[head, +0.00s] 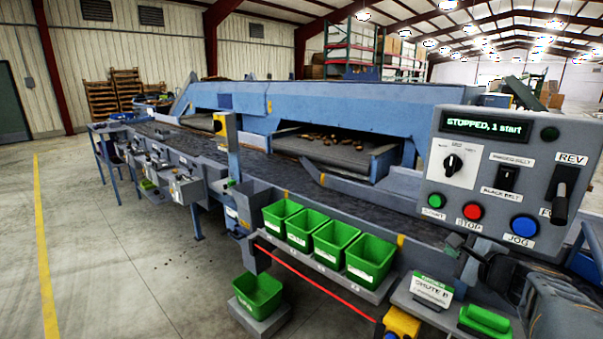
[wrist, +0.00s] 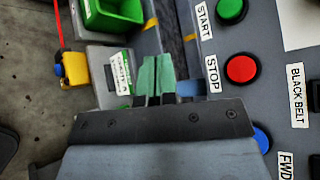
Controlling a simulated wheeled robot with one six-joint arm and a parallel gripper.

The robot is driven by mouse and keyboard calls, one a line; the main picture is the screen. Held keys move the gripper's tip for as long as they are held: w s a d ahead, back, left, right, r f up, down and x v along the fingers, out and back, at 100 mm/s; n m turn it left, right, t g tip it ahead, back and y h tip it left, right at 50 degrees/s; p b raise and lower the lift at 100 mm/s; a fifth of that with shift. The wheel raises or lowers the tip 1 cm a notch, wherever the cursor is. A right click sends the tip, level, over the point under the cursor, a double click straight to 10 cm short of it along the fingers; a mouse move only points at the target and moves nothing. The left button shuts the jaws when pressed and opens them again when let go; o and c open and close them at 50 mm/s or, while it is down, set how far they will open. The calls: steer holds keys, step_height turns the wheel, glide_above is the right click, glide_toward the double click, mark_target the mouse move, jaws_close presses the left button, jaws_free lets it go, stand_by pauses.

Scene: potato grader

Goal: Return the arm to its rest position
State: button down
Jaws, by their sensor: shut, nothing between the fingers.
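The fingertips are left of the red STOP button (wrist: 242,69) and the green START button (wrist: 231,10) in that view. The blue JOG button (wrist: 261,139) is partly hidden by the gripper body. The panel display (head: 486,126) reads "STOPPED, 1 start". Part of my arm shows at the lower right of the head view.
Several green bins (head: 370,252) stand on a shelf along the dark belt (head: 260,172). Another green bin (head: 258,294) sits lower, near the floor. Open floor lies at left.

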steer(key=s+a+f+n+g+y+p, duration=0.1)
steer(key=s+a+f+n+g+p, duration=0.1)
steer(key=s+a+f+n+g, duration=0.85)
steer(key=s+a+r+n+h+p, duration=0.3)
steer(key=s+a+n, duration=0.1)
steer(key=a+n, duration=0.5)
steer(key=shift+s+a+r+n, duration=0.2)
steer(key=shift+a+r+n, duration=0.1)
steer(key=shift+n, duration=0.95)
